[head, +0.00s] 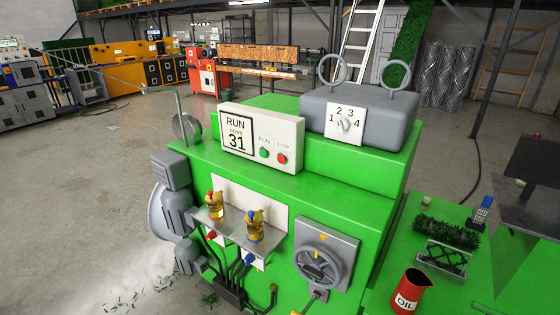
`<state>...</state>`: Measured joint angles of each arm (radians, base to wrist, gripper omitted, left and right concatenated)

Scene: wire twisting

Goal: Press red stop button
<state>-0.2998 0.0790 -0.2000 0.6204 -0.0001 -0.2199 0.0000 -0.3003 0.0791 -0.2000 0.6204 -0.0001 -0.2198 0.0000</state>
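The red stop button (282,159) is on the front of a white control box (260,137), below the small label "STOP". The green run button (264,153) is just to its left, below the label "RUN". The box sits on top of the green machine (330,187). Neither of my grippers shows in the head view, and nothing covers the stop button.
A grey housing (357,117) with a numbered dial (345,123) and two rings stands right of the box. A handwheel (318,265) and valves are on the machine's front. A red oil can (407,292) stands at lower right. The space before the buttons is clear.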

